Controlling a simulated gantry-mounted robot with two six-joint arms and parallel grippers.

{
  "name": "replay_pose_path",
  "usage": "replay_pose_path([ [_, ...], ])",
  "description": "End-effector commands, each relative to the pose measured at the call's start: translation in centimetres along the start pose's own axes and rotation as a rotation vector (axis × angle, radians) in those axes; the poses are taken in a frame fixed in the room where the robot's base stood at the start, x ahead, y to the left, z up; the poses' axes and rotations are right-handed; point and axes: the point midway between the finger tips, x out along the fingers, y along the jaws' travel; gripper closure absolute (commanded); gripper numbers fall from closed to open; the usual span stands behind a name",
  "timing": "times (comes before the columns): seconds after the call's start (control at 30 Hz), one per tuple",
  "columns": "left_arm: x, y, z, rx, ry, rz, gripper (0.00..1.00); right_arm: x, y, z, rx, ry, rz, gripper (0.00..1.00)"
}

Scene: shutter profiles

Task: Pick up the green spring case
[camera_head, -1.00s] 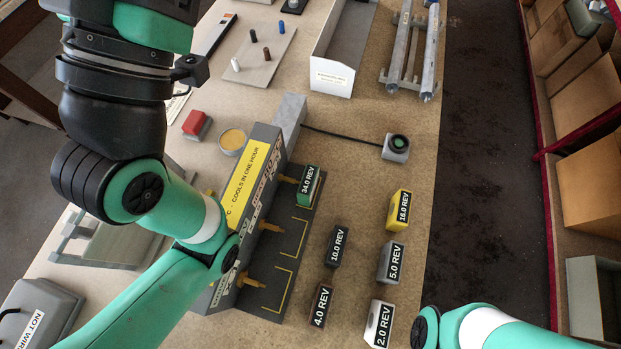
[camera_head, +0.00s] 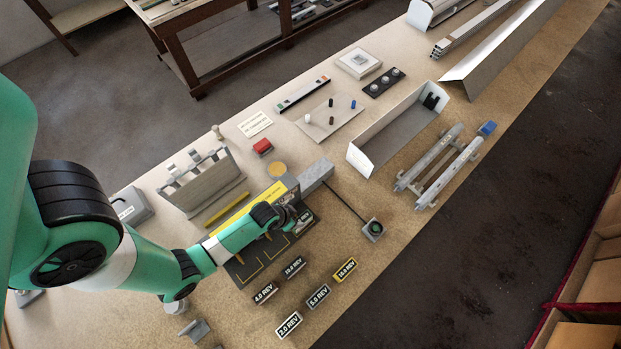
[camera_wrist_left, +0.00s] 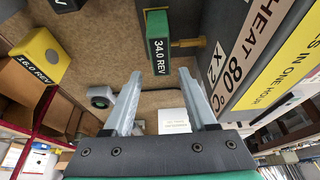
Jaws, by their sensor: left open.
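The green spring case (camera_wrist_left: 158,48), marked 34.0 REV, stands at the end of a brass-coloured spindle of the grey heater block (camera_wrist_left: 222,70). In the head view the case (camera_head: 306,215) is mostly hidden by my left gripper (camera_head: 297,219). In the left wrist view my left gripper (camera_wrist_left: 160,80) is open, with its two fingers apart. The case shows just beyond the fingertips, roughly in line with the gap. Nothing is held between the fingers. My right gripper is not in view.
Yellow 16.0 REV (camera_head: 345,269), grey 5.0 REV (camera_head: 318,296), white 2.0 REV (camera_head: 289,325), dark 10.0 REV (camera_head: 293,267) and brown 4.0 REV (camera_head: 264,292) cases stand nearby. A button box (camera_head: 373,230) sits to the right, joined by a cable.

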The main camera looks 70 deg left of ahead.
Motion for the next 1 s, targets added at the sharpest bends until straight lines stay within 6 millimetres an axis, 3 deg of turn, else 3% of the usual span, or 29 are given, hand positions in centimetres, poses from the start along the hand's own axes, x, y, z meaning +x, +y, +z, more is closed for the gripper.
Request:
replay_pose_path([
  [0.3, 5.8, 0.0, 0.1, 0.001, 0.004, 0.000, 0.43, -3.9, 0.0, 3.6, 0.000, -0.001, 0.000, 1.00],
  [0.57, 6.6, 0.1, -0.1, 0.001, 0.004, 0.001, 0.43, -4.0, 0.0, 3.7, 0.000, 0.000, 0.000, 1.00],
  [0.83, 10.6, 0.1, 0.4, 0.002, 0.004, 0.001, 0.43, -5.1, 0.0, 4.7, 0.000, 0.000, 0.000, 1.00],
  [1.0, 11.7, 0.1, 0.3, 0.001, 0.004, 0.001, 0.43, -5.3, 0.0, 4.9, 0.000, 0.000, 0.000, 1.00],
])
